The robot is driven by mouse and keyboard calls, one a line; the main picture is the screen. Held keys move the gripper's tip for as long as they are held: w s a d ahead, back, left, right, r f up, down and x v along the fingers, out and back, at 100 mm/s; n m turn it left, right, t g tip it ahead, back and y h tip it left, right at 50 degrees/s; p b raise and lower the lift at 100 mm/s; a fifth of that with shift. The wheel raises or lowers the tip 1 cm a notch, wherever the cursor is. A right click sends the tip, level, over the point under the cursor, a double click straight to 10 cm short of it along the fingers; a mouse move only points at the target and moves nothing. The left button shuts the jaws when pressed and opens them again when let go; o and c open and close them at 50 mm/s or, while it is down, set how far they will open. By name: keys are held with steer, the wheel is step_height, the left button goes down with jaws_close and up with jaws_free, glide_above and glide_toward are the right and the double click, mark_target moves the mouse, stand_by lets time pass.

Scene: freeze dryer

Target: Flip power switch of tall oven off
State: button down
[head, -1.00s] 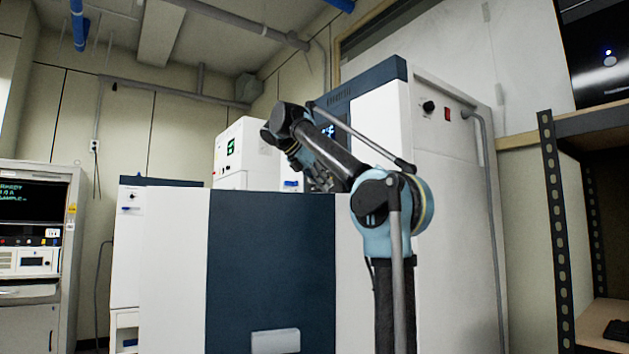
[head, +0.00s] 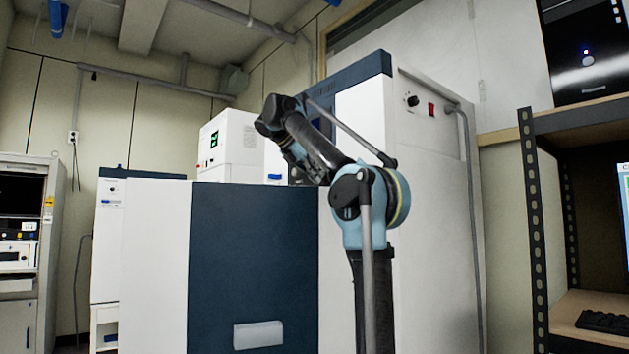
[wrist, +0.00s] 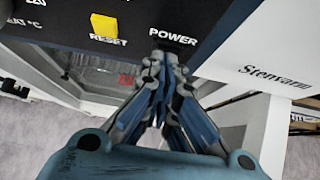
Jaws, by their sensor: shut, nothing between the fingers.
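In the wrist view a dark control panel (wrist: 178,12) carries a yellow reset button (wrist: 105,27) and a white POWER label (wrist: 172,37). My gripper (wrist: 160,62) is shut and empty, its fingertips just below the POWER label at the panel's lower edge. The power switch is not visible; I cannot tell whether the fingertips cover or touch it. In the head view a tall white cabinet (head: 430,220) with a dark blue top stands behind my arm and appears to be the tall oven. My gripper is not clearly visible there, and the arm hides part of the cabinet front.
A white and dark blue unit (head: 250,260) stands in front, left of my arm. A red switch (head: 432,109) and a black knob (head: 412,100) sit on the cabinet's side. A dark metal rack (head: 537,230) with a keyboard (head: 603,322) is at right.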

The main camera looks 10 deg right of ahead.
steer(key=shift+r, duration=0.15)
steer(key=shift+r, duration=0.7)
steer(key=v, duration=1.1)
steer(key=shift+a+r, duration=0.2)
steer(key=shift+r, duration=0.05)
steer(key=shift+s, duration=0.15)
stand_by(0.4)
